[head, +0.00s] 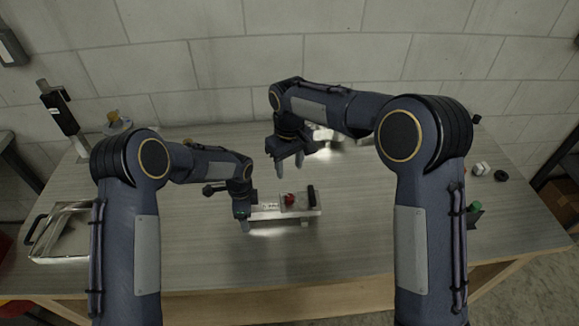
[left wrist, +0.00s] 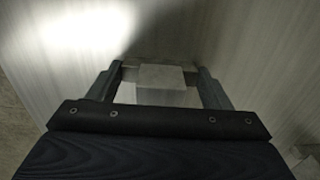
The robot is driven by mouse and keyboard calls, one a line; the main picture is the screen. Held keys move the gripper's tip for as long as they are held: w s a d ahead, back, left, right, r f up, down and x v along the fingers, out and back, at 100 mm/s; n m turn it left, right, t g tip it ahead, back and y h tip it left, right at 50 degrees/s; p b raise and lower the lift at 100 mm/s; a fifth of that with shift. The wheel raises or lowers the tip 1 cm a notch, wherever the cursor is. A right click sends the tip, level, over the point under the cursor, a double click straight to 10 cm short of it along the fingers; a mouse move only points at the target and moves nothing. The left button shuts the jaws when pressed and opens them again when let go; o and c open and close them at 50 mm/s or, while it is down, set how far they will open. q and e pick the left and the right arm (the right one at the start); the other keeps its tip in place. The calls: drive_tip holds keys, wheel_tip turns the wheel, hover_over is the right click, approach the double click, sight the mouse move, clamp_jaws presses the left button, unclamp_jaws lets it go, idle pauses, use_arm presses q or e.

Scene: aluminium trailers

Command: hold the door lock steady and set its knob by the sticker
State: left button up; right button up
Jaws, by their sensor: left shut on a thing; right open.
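The door lock (head: 300,212) is a pale, long plate lying on the table in front of me. A red knob (head: 289,199) sits near its middle and a black upright part (head: 311,195) near its right end. A small pale patch with marks, perhaps the sticker (head: 269,207), lies left of the knob. My left gripper (head: 245,224) is shut on the lock's left end; in the left wrist view the grey end (left wrist: 162,78) sits between the fingers. My right gripper (head: 289,164) is open and empty, fingers down, above and behind the knob. The knob's exact setting is too small to read.
A metal tray (head: 62,232) with a dark handle stands at the left edge. A shiny item lies behind my right gripper, partly hidden. Small white and black pieces (head: 501,175) lie at the right. The table (head: 330,262) in front of the lock is clear.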

use_arm(q)
drive_tip(key=o, duration=1.2)
